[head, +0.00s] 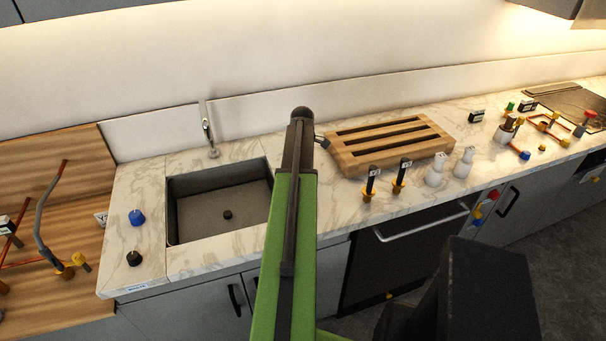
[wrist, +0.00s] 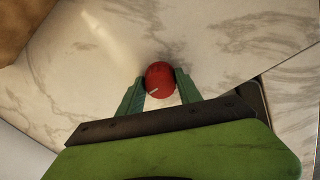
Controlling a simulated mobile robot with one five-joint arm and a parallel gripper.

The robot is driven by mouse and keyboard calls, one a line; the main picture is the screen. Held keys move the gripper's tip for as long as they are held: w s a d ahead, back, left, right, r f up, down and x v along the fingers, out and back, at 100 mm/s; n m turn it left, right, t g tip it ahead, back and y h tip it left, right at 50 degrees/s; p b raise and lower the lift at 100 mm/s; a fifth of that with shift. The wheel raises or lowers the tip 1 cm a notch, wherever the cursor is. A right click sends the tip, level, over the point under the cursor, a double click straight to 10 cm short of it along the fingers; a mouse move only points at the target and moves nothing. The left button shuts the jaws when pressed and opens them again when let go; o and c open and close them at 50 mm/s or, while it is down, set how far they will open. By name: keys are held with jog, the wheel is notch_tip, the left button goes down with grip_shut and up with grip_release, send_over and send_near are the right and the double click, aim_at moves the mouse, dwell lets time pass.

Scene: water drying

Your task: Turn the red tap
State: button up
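The red tap is a round red knob (wrist: 160,78) with a small pale mark, standing on the marble counter in the wrist view. My gripper (wrist: 161,75) has its two green fingers on either side of the knob, apparently touching it, so it looks shut on the knob. In the head view my green and black arm reaches over the counter just right of the sink. It hides the red tap and most of my gripper there.
The sink (head: 180,206) is left of my arm, with a blue knob (head: 137,217) and a black knob (head: 134,258) beside it. A slatted wooden rack (head: 436,147) is close on the right. Two black-handled taps (head: 371,180) and white shakers (head: 434,170) stand in front of it.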

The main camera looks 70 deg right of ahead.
jog(key=o, duration=0.3)
jog(key=shift+o, duration=0.2)
notch_tip(320, 180, up, 18)
jog(key=p, duration=1.7)
jog(key=shift+f, duration=0.25)
